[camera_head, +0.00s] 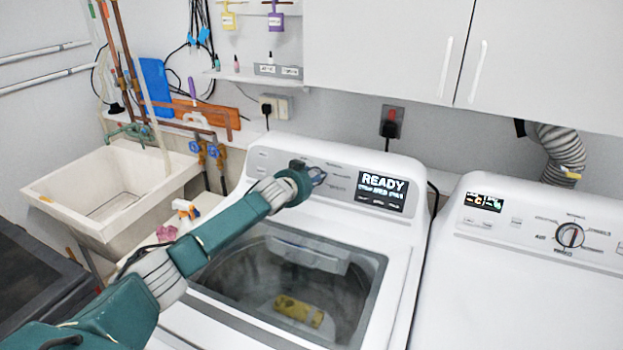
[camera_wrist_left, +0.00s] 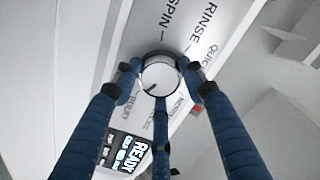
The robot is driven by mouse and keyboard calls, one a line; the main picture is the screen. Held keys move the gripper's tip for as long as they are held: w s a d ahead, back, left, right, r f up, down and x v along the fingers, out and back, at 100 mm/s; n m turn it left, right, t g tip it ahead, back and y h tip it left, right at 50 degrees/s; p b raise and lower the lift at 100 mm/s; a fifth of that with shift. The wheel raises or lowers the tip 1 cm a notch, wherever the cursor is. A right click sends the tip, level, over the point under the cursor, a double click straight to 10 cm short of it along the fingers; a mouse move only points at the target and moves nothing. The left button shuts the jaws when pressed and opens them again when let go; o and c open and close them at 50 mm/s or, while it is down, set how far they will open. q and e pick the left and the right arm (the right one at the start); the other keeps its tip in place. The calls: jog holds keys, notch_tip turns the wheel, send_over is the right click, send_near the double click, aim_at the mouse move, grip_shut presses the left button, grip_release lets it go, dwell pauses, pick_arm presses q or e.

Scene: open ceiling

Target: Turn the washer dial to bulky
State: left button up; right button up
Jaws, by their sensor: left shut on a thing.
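The washer (camera_head: 400,232) stands in the middle of the head view, with its lit display (camera_head: 381,190) reading READY. My left gripper (camera_head: 313,174) reaches its control panel and mostly hides the dial in that view. In the left wrist view the gripper (camera_wrist_left: 160,78) is shut on the round white dial (camera_wrist_left: 162,76), with blue fingers around it. A dark mark on the dial's face points to the lower left, toward a label (camera_wrist_left: 134,107) that appears to read BULKY. SPIN, RINSE and QUICK labels lie above and right of the dial. My right gripper is not in view.
A second machine (camera_head: 525,285) with its own dial (camera_head: 570,235) stands to the right. A utility sink (camera_head: 105,190) is at the left. White cabinets (camera_head: 385,45) hang above. A yellow item (camera_head: 298,309) shows inside the washer's tub through the lid window.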

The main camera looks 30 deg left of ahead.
pick_arm(q)
jog(key=shift+w+r, duration=0.15)
jog(key=shift+r, duration=0.4)
jog(key=o, duration=0.9)
jog(key=shift+o, duration=1.3)
jog(key=shift+f, duration=0.1)
jog(key=shift+d+f, duration=0.1)
jog(key=shift+f, duration=0.05)
jog(key=a+v, duration=0.1)
jog(key=v, duration=1.1)
jog(key=shift+d, duration=0.4)
jog(key=shift+f, duration=0.1)
